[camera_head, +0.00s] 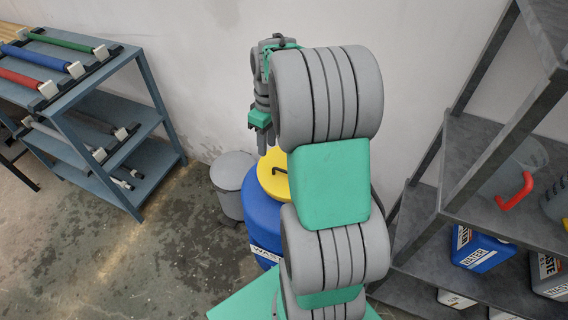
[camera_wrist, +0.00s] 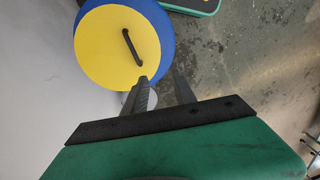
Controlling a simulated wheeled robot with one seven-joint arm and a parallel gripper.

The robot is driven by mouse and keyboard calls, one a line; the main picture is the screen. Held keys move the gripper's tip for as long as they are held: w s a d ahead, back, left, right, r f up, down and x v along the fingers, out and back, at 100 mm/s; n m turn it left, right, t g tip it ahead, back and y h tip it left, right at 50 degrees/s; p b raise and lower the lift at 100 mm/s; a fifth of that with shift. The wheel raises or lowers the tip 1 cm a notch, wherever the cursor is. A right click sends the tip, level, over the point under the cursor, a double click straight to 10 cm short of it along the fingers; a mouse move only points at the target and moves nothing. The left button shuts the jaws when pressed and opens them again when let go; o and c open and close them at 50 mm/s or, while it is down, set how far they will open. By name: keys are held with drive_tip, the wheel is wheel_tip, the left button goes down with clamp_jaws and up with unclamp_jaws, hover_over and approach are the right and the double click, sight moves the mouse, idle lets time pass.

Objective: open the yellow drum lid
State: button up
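The yellow drum lid (camera_wrist: 105,55) lies flat on the blue drum, with a black bar handle (camera_wrist: 132,47) on its top. In the head view the yellow lid (camera_head: 270,185) sits on the blue drum (camera_head: 262,215), partly hidden behind my arm. My gripper (camera_wrist: 161,78) is open and empty, its two fingers apart. In the wrist view the fingertips show at the lid's lower right edge, and the handle is beyond them to the upper left. In the head view my gripper (camera_head: 265,143) hangs above the far side of the lid. I see no contact.
A grey lidded bin (camera_head: 231,180) stands left of the drum, near the wall. A blue rack (camera_head: 118,140) with coloured tubes is at the left. A dark shelf (camera_head: 470,195) with labelled containers stands close on the right. The floor (camera_head: 150,260) between rack and drum is clear.

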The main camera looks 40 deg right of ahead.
drive_tip(key=d+f+n, duration=0.2)
drive_tip(key=d+f, duration=0.5)
drive_tip(key=shift+g+y, duration=0.4)
drive_tip(key=x, duration=0.7)
drive_tip(key=shift+p, duration=0.35)
clamp_jaws()
drive_tip(key=shift+r, duration=0.1)
